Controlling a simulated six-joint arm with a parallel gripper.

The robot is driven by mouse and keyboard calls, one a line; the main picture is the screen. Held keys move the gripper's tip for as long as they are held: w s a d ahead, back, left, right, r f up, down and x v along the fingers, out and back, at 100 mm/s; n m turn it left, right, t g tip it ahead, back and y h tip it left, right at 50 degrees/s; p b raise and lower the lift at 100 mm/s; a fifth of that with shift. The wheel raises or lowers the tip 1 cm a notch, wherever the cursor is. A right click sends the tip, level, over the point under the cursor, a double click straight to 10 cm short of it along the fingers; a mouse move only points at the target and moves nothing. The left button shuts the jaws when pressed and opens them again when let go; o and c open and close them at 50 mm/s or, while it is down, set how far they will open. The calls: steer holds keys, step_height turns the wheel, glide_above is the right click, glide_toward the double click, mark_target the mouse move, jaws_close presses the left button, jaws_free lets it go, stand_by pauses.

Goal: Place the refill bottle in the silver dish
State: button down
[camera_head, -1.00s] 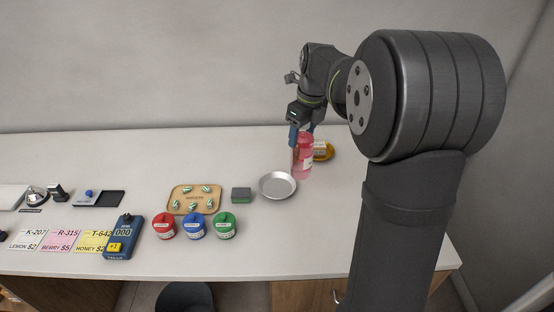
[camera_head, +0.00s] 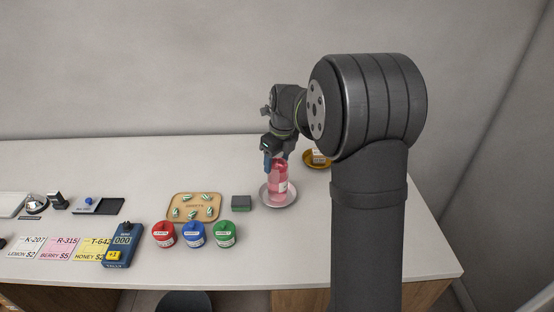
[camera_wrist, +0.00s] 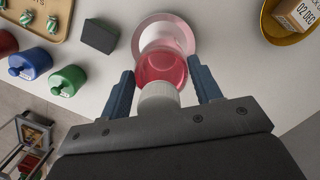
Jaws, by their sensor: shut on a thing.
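The refill bottle (camera_head: 279,184) is pink-red and see-through, with a pale label and a white cap (camera_wrist: 158,96) that shows in the wrist view. My gripper (camera_head: 274,161) is shut on it, with one blue finger on each side in the wrist view (camera_wrist: 161,88). The dish's rim (camera_wrist: 148,24) shows beyond the bottle in the wrist view. I cannot tell whether the bottle's base touches the dish.
A gold dish (camera_head: 317,163) with a small box stands right of the silver dish. A dark block (camera_head: 241,202), a wooden tray (camera_head: 178,215) of wrapped sweets and red (camera_head: 164,234), blue (camera_head: 194,234) and green (camera_head: 225,234) jars are to the left.

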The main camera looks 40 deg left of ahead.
steer(key=shift+c, duration=2.2)
jaws_free()
steer(key=shift+f, duration=0.15)
steer(key=r, duration=0.4)
steer(key=d+r, duration=0.1)
steer(key=r, duration=0.7)
steer(key=shift+d+r, duration=0.15)
steer(key=shift+d, duration=0.25)
